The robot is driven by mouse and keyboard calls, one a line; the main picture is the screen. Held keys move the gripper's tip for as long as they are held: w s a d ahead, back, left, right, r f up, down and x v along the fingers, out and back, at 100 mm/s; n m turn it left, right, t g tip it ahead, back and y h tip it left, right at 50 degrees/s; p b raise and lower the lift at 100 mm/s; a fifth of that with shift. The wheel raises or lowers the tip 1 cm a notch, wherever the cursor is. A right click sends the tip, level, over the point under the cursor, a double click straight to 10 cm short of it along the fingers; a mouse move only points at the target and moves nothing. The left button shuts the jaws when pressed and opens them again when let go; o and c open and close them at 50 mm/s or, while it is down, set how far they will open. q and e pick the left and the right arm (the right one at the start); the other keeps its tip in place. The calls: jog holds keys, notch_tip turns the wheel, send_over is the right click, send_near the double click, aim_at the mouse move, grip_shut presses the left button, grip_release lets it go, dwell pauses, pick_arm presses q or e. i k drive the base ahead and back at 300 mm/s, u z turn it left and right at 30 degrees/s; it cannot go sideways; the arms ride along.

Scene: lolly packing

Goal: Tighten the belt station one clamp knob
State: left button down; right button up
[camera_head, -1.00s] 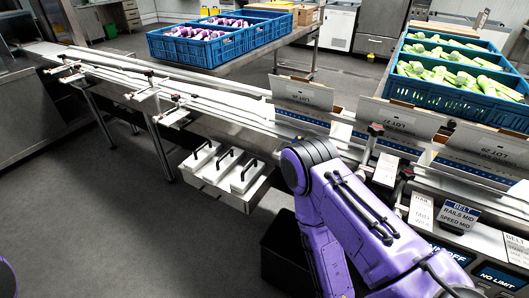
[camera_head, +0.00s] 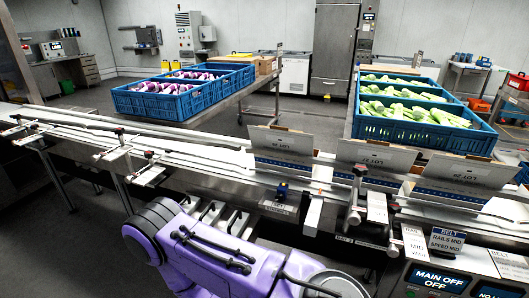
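The conveyor belt line (camera_head: 215,158) runs across the middle of the view with its guide rails. Small dark clamp knobs stand on brackets along it: one at the left (camera_head: 119,131), one beside it (camera_head: 148,155), and one at the right (camera_head: 360,170) on a taller post. Another dark knob (camera_head: 393,208) sits lower at the right. I cannot tell which of them belongs to station one. One purple arm of mine crosses the lower middle, in front of the belt's near side. Neither gripper shows in the view.
Printed LOT cards (camera_head: 375,158) stand along the belt. A belt sign (camera_head: 446,240) and a MAIN OFF panel (camera_head: 437,280) are at the lower right.

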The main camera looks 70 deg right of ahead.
aim_at(279, 197)
jog(key=u, duration=0.05)
jog(key=i, duration=2.75)
jog(key=z, duration=4.1)
jog(key=i, duration=0.5)
jog(key=z, duration=0.05)
